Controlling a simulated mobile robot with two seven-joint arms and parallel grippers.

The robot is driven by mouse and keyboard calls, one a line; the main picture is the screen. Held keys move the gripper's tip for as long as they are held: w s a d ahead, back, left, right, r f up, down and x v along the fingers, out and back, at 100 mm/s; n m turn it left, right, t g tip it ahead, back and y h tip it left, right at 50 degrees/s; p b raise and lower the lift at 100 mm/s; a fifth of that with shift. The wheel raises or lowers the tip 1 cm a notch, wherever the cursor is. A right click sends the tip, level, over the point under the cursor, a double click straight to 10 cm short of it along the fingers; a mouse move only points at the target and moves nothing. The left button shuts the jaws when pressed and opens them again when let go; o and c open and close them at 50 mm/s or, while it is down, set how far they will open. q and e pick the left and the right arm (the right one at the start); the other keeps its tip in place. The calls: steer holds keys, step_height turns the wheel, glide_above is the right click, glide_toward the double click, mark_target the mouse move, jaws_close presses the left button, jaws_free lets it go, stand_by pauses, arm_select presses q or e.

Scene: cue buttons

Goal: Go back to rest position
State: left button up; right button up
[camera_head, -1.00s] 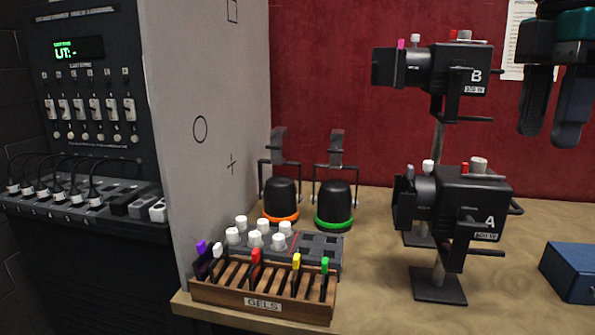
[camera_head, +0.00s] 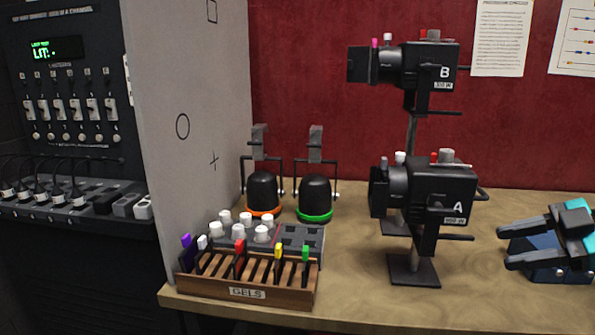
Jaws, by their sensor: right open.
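My right gripper (camera_head: 508,247) is at the right edge, low over the wooden table. Its two dark fingers point left and stand apart, with nothing between them. Teal parts of it show at the frame edge. It overlaps a blue box (camera_head: 546,273) in the picture; I cannot tell whether they touch. My left gripper is not in view.
Lamps A (camera_head: 440,195) and B (camera_head: 425,65) stand one above the other left of the gripper. A gels rack (camera_head: 247,293) and two black lamps (camera_head: 262,190) (camera_head: 314,193) are further left. A slider panel (camera_head: 70,90) is at far left. The table front (camera_head: 470,300) is bare.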

steer(key=s+a+f+m+t+h, duration=0.1)
steer(key=s+f+m+t+h, duration=0.15)
steer(key=f, duration=0.55)
steer(key=s+a+f+m+t+h, duration=0.2)
steer(key=f+m+t, duration=0.15)
steer(key=f, duration=0.45)
steer(key=s+a+f+m+t+h, duration=0.15)
steer(key=f+m, duration=0.25)
steer(key=f, duration=0.5)
steer(key=s+a+f+m+g+h, duration=0.1)
steer(key=s+a+f, duration=0.3)
steer(key=a, duration=0.4)
steer(key=s+a+f+m+g+h, duration=0.1)
steer(key=s+a+f+m+g, duration=0.1)
steer(key=s+a+f, duration=0.3)
steer(key=a+m, duration=0.1)
steer(key=a, duration=0.2)
steer(key=shift+a+f+h, duration=0.3)
steer(key=shift+a, duration=0.1)
steer(key=shift+w, duration=0.15)
